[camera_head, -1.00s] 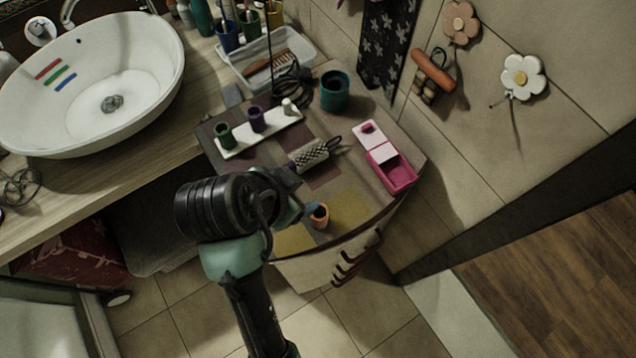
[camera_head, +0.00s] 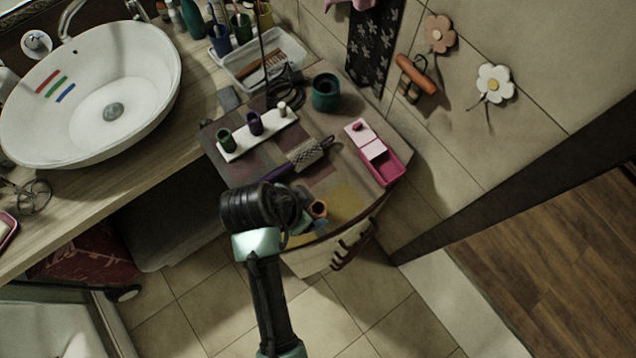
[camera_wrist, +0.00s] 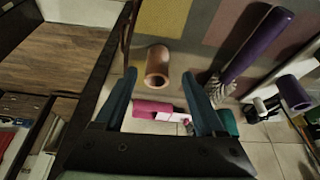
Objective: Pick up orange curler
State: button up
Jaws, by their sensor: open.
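My gripper (camera_wrist: 160,90) is open there, with one blue finger on each side of the curler in the picture. Nothing is held between the fingers. I cannot tell whether a finger touches the curler.
A purple-handled round brush (camera_head: 305,153) lies behind the curler. A white rack (camera_head: 260,135) holds green, purple and white curlers. A pink box (camera_head: 385,166) sits at the right, and a teal cup (camera_head: 326,92) at the back. The sink (camera_head: 95,95) is at the left.

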aim_at(318, 211)
jog(key=shift+d+p+x, duration=0.2)
jog(key=shift+p+x, duration=0.55)
jog(key=shift+x, duration=1.75)
jog(key=shift+s, duration=0.15)
grip_shut()
